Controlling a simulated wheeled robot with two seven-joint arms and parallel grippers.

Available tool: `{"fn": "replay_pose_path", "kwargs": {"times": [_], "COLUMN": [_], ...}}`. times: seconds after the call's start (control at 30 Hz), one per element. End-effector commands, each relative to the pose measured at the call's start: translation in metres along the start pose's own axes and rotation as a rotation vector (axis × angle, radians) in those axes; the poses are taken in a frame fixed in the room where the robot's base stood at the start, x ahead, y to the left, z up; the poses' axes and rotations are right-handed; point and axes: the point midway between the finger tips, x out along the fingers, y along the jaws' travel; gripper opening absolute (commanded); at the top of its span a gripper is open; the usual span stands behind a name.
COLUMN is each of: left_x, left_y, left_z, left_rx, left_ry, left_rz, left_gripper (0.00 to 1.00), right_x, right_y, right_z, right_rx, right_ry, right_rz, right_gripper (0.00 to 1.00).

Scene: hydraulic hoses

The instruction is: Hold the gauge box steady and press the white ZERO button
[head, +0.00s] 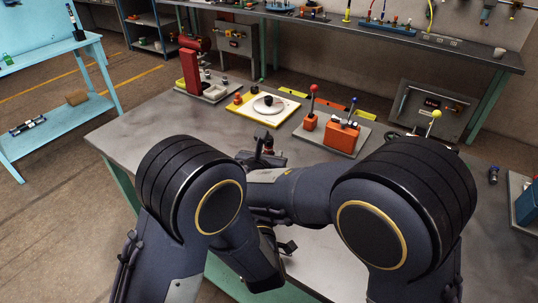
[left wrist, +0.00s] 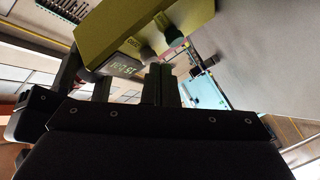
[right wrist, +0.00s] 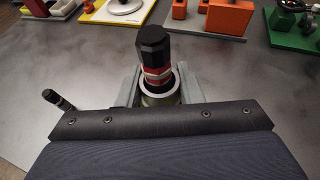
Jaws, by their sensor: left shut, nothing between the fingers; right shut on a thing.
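In the left wrist view the yellow-green gauge box (left wrist: 120,28) fills the top, strongly tilted, with a lit display (left wrist: 124,68). My right gripper (right wrist: 158,90) is shut around a ringed fitting with a black hexagonal top and red band (right wrist: 155,55). Whether this fitting belongs to the box is unclear. My arms hide the box in the head view.
A grey workbench (head: 135,135) lies ahead. On it are a red-post station (head: 190,72), a yellow-edged white plate (head: 245,110) and an orange block station with levers (head: 342,135). A blue shelf table (head: 100,75) stands left. The bench's left part is clear.

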Motion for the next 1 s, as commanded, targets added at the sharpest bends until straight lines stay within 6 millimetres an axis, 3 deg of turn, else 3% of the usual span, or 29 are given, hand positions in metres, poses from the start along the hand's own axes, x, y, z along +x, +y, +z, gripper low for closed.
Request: {"fn": "replay_pose_path", "kwargs": {"times": [1.0], "left_x": [0.0067], "left_y": [0.0054], "left_z": [0.0044], "left_rx": [-0.001], "left_ry": [0.000], "left_rz": [0.001], "left_gripper": [0.00], "right_x": [-0.0014], "right_y": [0.0017], "right_z": [-0.0008], "right_rx": [0.000], "right_ry": [0.002], "right_rz": [0.005], "right_gripper": [0.01]}}
